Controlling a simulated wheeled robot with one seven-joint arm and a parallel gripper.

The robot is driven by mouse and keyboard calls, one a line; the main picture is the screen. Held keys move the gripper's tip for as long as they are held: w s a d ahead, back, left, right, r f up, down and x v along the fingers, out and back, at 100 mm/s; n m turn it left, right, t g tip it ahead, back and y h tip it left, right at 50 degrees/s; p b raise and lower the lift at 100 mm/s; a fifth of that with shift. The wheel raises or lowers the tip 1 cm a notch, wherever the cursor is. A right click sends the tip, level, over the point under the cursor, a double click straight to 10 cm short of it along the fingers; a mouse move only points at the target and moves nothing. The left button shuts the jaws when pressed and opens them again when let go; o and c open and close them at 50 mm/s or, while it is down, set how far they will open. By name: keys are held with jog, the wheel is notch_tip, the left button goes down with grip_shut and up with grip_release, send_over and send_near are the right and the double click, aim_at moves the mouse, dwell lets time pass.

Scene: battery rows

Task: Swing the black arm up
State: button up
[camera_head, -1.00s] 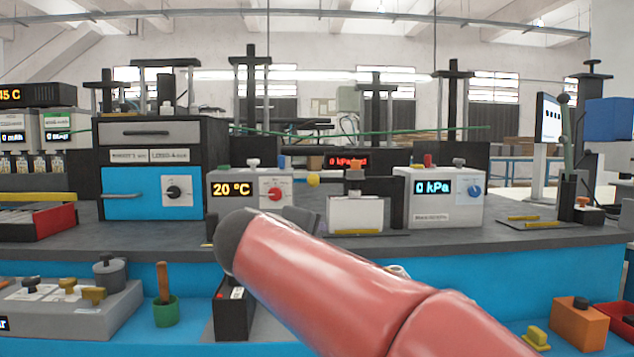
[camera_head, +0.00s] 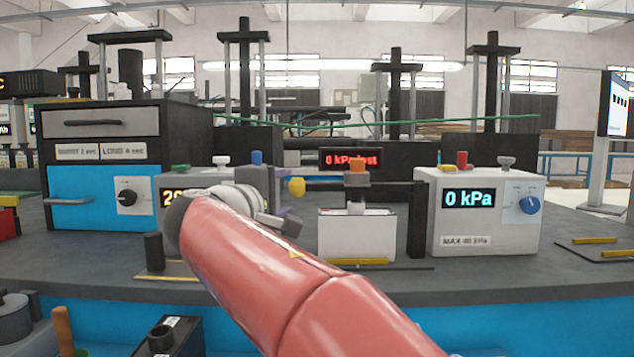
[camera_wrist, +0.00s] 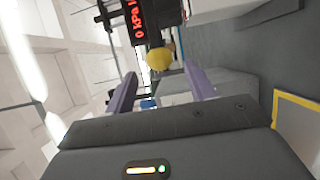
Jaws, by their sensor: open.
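The black arm (camera_head: 388,188) looks like a level bar from a black post (camera_head: 417,222), passing behind an orange-capped plunger (camera_head: 357,172) over a white box (camera_head: 355,234). A yellow ball (camera_head: 297,187) appears to be at its left end. My gripper (camera_head: 289,213) is just left of and below the ball, partly hidden by my red forearm. In the wrist view, my purple fingers (camera_wrist: 160,88) are apart with nothing between their tips. The yellow ball (camera_wrist: 159,59) is ahead of them, near the middle of the gap; contact is not visible.
A pressure box (camera_head: 490,212) reading 0 kPa stands to the right, with a red display (camera_head: 351,159) behind. A temperature box (camera_head: 185,190) is partly covered by my arm. A blue-fronted drawer cabinet (camera_head: 100,190) stands left. Free bench lies between the pressure box and the yellow-striped plate (camera_head: 600,246).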

aim_at(301, 185)
jog(key=p+x, duration=0.1)
jog(key=x, duration=0.7)
jog(key=shift+w+d+p, duration=0.1)
jog(key=shift+w+p, duration=0.05)
jog(key=shift+p, duration=0.15)
jog(key=shift+c, duration=0.3)
grip_shut()
